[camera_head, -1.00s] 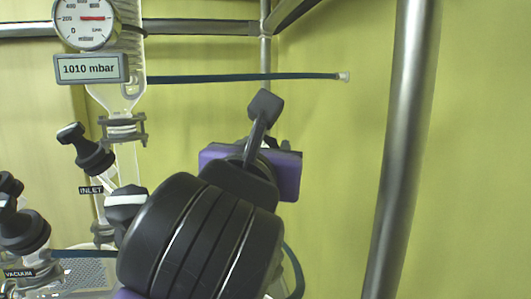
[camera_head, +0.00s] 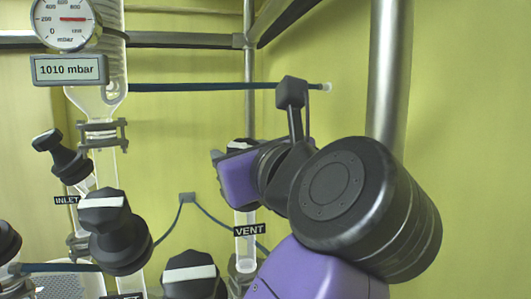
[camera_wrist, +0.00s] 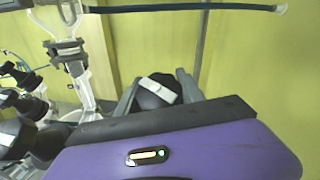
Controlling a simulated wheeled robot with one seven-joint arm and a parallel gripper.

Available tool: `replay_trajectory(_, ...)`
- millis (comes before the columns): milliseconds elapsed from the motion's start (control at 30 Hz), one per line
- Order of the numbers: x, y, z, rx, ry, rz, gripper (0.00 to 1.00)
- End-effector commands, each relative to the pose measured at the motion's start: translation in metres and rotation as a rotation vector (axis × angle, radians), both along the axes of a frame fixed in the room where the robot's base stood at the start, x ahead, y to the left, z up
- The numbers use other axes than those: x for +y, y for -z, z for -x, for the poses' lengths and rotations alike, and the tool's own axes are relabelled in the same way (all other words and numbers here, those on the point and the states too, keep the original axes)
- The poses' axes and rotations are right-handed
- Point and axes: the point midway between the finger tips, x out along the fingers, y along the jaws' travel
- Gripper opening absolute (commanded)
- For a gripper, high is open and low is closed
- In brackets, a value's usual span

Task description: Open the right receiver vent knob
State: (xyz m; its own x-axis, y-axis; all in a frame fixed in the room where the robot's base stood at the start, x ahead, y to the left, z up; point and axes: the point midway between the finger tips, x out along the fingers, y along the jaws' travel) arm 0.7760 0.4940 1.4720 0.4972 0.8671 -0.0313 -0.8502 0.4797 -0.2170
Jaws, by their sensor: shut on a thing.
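The vent knob (camera_wrist: 157,92) is a black cap with a white stripe, seen in the wrist view between the two fingers of my gripper (camera_wrist: 158,83). The fingers are shut on it from either side. In the head view my purple gripper (camera_head: 240,178) reaches in from the right at the top of a glass tube (camera_head: 245,213) labelled VENT. It hides most of the knob there. The white stripe runs slightly tilted across the knob in the wrist view.
Other black knobs (camera_head: 112,232) and (camera_head: 192,277) with white stripes stand to the left and below. A gauge (camera_head: 65,22) and a 1010 mbar display (camera_head: 70,69) are at upper left. A metal post (camera_head: 388,70) stands close behind my arm.

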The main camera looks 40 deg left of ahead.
Motion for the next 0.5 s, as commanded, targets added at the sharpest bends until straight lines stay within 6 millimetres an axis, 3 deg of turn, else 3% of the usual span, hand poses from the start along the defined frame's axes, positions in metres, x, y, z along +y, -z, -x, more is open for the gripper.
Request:
replay_trajectory(467, 0.0005, -0.0004, 0.0008, -0.005, -0.015, 0.006, 0.04)
replay_trajectory(500, 0.0005, -0.0004, 0.0008, -0.005, -0.015, 0.006, 0.49)
